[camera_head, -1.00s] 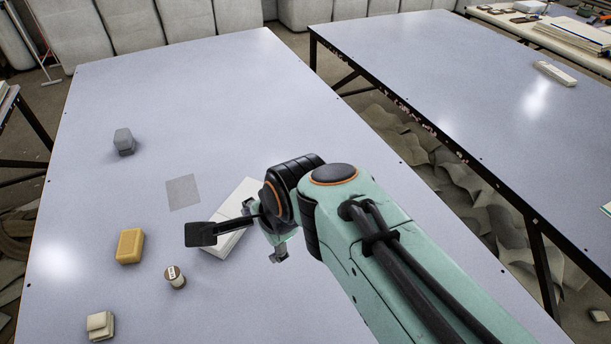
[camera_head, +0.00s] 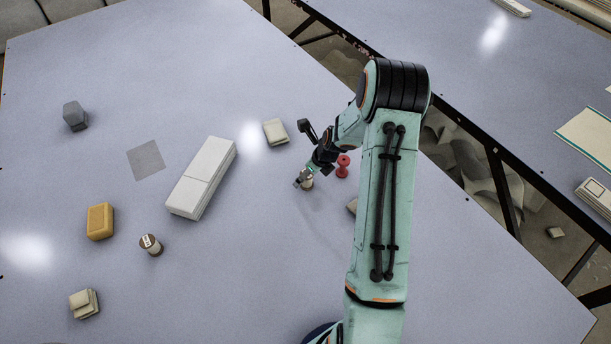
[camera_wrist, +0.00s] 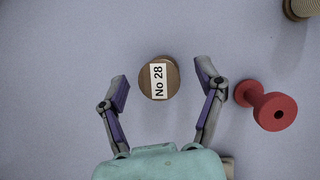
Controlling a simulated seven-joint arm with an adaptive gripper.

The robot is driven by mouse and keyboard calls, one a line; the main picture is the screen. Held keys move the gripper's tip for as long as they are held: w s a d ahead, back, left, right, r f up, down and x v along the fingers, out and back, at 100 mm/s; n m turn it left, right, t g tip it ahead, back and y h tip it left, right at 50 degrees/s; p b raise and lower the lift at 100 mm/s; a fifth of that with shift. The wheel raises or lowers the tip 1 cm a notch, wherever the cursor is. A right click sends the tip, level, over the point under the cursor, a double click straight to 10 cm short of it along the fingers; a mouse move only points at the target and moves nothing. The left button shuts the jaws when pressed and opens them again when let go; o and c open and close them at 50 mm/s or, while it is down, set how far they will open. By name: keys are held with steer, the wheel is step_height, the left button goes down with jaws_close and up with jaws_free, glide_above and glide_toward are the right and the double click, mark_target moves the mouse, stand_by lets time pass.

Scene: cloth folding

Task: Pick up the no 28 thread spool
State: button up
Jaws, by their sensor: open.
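The No 28 spool (camera_wrist: 172,88) shows from above in the wrist view, a round brown top with a white label reading "No 28". My gripper (camera_wrist: 162,80) is open, with one finger on each side of the spool and a gap to both. In the head view my gripper (camera_head: 301,177) is low over the table's middle, and the small pale spool (camera_head: 308,184) is partly hidden by it. How high the fingers are above the table is hard to tell.
A red spool (camera_wrist: 272,108) lies just right of my right finger. A wound beige spool (camera_wrist: 304,8) is at the wrist view's top right corner.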

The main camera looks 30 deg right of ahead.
steer(key=shift+x, duration=1.25)
steer(key=c, duration=1.1)
steer(key=shift+r, duration=0.15)
